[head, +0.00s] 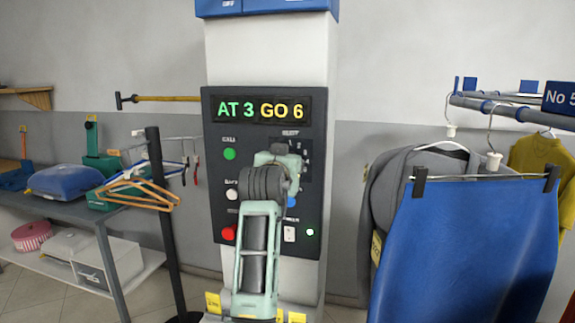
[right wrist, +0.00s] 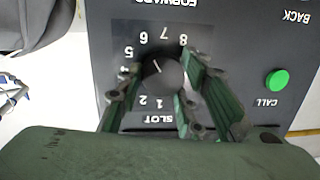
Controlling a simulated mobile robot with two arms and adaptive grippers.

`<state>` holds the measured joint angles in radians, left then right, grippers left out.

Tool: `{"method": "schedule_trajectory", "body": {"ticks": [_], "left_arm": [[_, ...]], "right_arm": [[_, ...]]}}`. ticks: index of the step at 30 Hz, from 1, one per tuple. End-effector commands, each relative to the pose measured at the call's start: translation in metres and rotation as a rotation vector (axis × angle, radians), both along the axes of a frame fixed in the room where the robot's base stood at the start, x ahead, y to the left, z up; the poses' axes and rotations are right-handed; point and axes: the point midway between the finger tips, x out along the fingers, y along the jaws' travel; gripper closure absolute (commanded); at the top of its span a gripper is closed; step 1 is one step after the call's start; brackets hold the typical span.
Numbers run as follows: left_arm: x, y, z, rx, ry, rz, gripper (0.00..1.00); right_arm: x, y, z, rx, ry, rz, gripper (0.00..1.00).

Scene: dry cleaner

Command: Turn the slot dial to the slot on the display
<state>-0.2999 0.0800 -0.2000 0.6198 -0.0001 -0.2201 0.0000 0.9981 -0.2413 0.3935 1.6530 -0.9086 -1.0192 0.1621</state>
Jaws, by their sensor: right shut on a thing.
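The display (head: 263,108) on the dark control panel (head: 221,186) reads "AT 3 GO 6". My right gripper (head: 283,158) is at the panel's upper right, its arm coming up from below and covering the dial in the head view. In the right wrist view, the round dark slot dial (right wrist: 160,75) sits between the fingers of my right gripper (right wrist: 162,88), which is shut on it. The numbers 1 to 8 ring the dial, upside down in this view. Its white mark points up and left, roughly toward the 6. My left gripper is in neither view.
A green call button (head: 229,154) and a red button (head: 228,233) are on the panel's left side. Garments, including a blue skirt (head: 465,250), hang at the right. A shelf table (head: 60,205) and wooden hangers (head: 140,192) are at the left.

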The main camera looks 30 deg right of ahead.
Motion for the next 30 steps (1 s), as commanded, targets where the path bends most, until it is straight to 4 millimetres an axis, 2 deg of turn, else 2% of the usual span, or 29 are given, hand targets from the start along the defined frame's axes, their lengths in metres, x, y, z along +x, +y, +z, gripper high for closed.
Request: {"method": "schedule_trajectory", "body": {"ticks": [9,10,15,30], "left_arm": [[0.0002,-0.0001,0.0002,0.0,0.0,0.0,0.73],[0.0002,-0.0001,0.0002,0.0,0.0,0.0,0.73],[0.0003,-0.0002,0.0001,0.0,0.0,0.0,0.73],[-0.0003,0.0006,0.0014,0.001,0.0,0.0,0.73]], "right_arm": [[-0.0014,-0.0018,0.0035,-0.004,-0.007,-0.004,0.92],[-0.0014,-0.0018,0.0034,-0.004,-0.007,-0.004,0.65],[-0.0011,-0.0014,0.0025,-0.003,-0.004,-0.003,0.51],[0.0,-0.0002,0.0007,-0.016,0.019,-0.001,0.5]]}}
